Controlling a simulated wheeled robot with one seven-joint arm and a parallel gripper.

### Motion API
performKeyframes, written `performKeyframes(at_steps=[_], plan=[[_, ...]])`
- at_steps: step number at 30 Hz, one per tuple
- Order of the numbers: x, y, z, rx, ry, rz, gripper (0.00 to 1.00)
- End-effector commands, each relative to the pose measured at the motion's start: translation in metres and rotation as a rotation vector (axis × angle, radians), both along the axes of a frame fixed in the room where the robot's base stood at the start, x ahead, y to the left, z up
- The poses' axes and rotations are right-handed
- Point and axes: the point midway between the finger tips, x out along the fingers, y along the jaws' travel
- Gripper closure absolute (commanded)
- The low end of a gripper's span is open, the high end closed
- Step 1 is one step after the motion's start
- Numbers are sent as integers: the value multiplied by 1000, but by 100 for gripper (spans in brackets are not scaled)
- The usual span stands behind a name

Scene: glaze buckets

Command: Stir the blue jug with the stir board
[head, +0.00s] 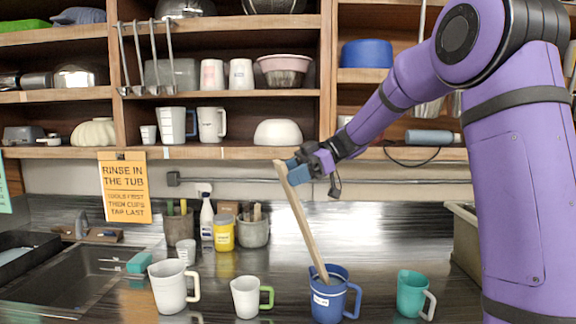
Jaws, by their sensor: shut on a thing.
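The blue jug (328,304) stands upright on the metal counter in the head view, its handle to the right and a white label on its front. The stir board (302,226) is a long, flat wooden stick. My gripper (293,174) is shut on its upper end, well above the jug. The board slants down to the right, and its lower end is inside the jug's mouth. The jug's wall hides the board's tip and the contents.
A white jug (171,288), a white jug with a green handle (245,298) and a teal jug (410,294) stand beside the blue jug. Behind are a yellow jar (223,235), a spray bottle (206,222) and a tool crock (253,232). A sink (75,275) is at left; shelves hang above.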

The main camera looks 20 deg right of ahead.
Motion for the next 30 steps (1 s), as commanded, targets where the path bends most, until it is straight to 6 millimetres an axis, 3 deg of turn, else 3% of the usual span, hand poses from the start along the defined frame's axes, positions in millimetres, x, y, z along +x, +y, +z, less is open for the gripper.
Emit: performKeyframes(at_steps=[30], plan=[[7, -32, -77, 1, 1, 1, 85]])
